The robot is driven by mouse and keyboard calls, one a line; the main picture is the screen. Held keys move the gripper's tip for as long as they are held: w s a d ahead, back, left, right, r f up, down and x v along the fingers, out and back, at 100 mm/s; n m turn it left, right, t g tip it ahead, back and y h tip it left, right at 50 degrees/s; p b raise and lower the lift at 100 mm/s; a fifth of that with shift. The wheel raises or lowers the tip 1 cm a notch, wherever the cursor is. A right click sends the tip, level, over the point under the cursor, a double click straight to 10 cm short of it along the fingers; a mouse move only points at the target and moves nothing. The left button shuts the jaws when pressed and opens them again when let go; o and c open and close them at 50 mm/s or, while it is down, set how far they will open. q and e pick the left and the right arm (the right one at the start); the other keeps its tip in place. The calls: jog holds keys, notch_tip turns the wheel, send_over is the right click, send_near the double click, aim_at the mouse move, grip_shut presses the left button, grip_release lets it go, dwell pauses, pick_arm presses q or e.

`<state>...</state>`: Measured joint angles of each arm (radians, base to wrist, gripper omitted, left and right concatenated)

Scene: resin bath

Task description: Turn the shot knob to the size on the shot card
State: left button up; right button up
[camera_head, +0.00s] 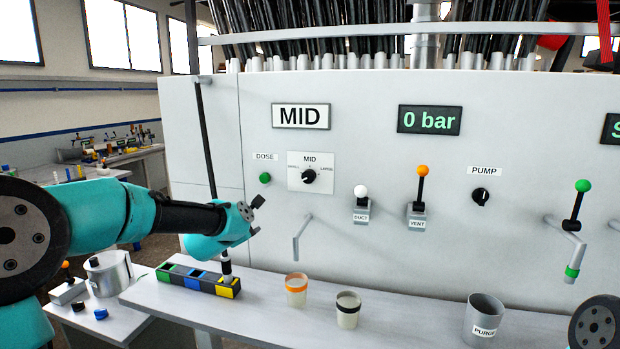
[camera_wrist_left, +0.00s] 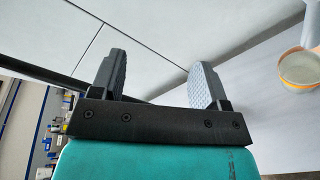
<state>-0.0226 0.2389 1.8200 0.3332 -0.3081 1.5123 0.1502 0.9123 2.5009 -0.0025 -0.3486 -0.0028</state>
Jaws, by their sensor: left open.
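The shot knob (camera_head: 309,177) is a small black dial on a white plate with SMALL, MID and LARGE marks, on the grey machine front. Its pointer is too small to read surely. The shot card (camera_head: 300,116) above it reads MID in black on white. My left gripper (camera_head: 257,215) is in front of the panel, below and left of the knob and apart from it. In the left wrist view my left gripper (camera_wrist_left: 157,76) is open, with nothing between its two grey fingers. Neither the knob nor the card shows there. My right gripper is out of view.
A green DOSE button (camera_head: 265,178) is left of the knob. A bent metal spout (camera_head: 303,238) sticks out below. The shelf holds a colored block rack (camera_head: 195,281), an orange-rimmed cup (camera_head: 296,290), a dark-rimmed cup (camera_head: 347,310) and a PURGE cup (camera_head: 483,318). Levers stand farther right.

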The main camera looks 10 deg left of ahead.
aim_at(308, 176)
pick_arm(q)
jog(key=s+d+r+n+t, duration=0.2)
jog(key=d+r+n, duration=0.5)
jog(key=d, duration=0.6)
notch_tip(308, 176, up, 2)
jog(key=shift+s+d+r+n, duration=0.1)
jog(key=shift+s+d+n, duration=0.05)
jog(key=shift+s+n, duration=0.3)
jog(key=w, duration=1.7)
jog(key=shift+w+d, duration=0.15)
jog(key=shift+w, duration=0.05)
jog(key=shift+c, duration=0.2)
jog(key=c, duration=0.9)
